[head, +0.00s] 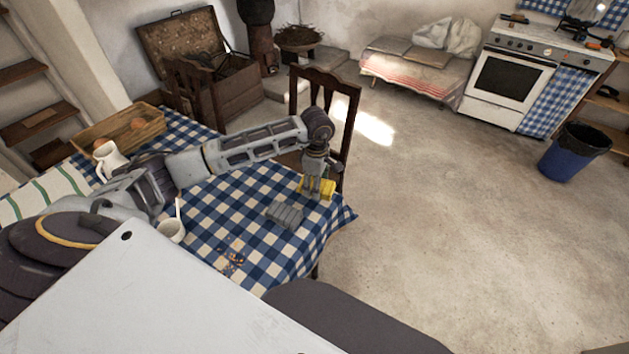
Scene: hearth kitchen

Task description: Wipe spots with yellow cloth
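A yellow cloth (328,190) lies bunched near the far right corner of the blue-and-white checked tablecloth (240,205). My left gripper (315,193) points down at the cloth from above, in front of part of it. Its fingertips are too small and overlapped with the cloth to tell whether they are open or shut on it. A patch of orange-brown spots (232,260) lies on the checked cloth near the front edge. My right gripper is not in view.
A grey folded item (286,215) lies between the yellow cloth and the spots. A white mug (171,230) stands left of the spots. A white jug (107,158) and a wooden tray (120,128) are farther left. A wooden chair (337,110) stands behind the table's right end.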

